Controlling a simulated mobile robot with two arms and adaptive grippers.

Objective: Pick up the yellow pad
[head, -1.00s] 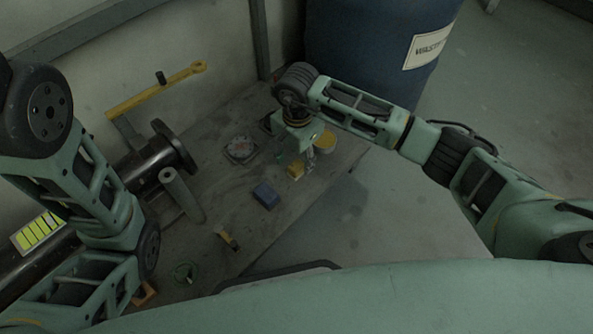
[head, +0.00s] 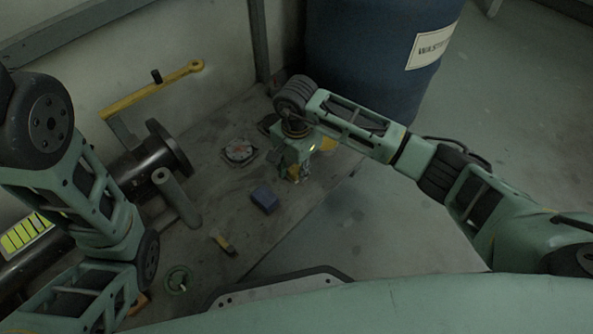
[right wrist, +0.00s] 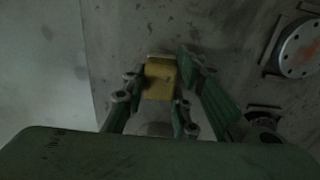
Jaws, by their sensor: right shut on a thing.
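The yellow pad (right wrist: 160,80) is a small yellow block between the fingers of my right gripper (right wrist: 161,92) in the right wrist view. The right gripper is shut on it, with a finger on each side. In the head view the right gripper (head: 299,172) points down at the workbench's right side, and only a little of the yellow pad (head: 293,174) shows beside the fingers. I cannot tell whether the pad is clear of the bench top. My left arm shows at the left of the head view, but its gripper is not visible.
The workbench (head: 215,200) carries a blue block (head: 264,198), a round gauge-like disc (head: 239,150), a grey cylinder (head: 176,197) and a small yellow-and-dark item (head: 222,244). A yellow container (head: 328,143) is just behind the right gripper. A blue barrel (head: 365,60) stands beyond.

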